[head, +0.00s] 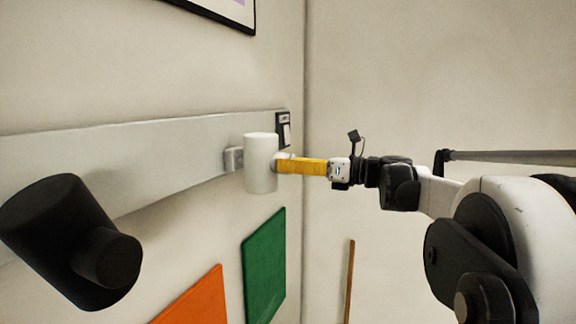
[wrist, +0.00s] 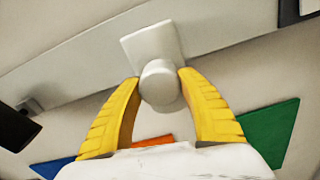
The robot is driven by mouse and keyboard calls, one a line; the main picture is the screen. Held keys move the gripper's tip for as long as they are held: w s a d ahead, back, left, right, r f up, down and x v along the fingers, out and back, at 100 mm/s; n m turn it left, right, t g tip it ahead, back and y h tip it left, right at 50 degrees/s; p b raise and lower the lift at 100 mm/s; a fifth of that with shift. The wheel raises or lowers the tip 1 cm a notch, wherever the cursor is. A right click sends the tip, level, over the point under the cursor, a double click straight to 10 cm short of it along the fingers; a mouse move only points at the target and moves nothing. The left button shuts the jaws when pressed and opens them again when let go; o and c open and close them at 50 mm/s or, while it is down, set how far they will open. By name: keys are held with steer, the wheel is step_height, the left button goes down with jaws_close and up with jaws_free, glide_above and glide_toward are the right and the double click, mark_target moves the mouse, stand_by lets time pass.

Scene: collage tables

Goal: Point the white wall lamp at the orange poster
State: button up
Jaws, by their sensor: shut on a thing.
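The white wall lamp (head: 261,165) is a white cylinder on a small grey bracket by the wall rail; it stands about upright in the head view. Its side fills the upper middle of the wrist view (wrist: 148,42), with a round white knob (wrist: 160,86) facing me. My gripper (head: 281,165), with yellow fingers, is shut on this knob, one finger on each side in the wrist view (wrist: 159,79). The orange poster (head: 197,302) is on the wall below and left of the lamp, cut off by the frame edge. A strip of it shows in the wrist view (wrist: 153,141).
A green poster (head: 265,265) is right of the orange one. A blue poster (wrist: 50,168) shows in the wrist view. A black lamp (head: 60,235) is at the near left. A switch plate (head: 283,130) is behind the white lamp, near the corner. A brown strip (head: 349,280) stands right.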

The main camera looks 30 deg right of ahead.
steer(key=m+b, duration=0.1)
steer(key=m, duration=0.3)
steer(key=shift+m, duration=0.4)
steer(key=o, duration=1.5)
steer(key=shift+c, duration=0.2)
steer(key=v, duration=1.2)
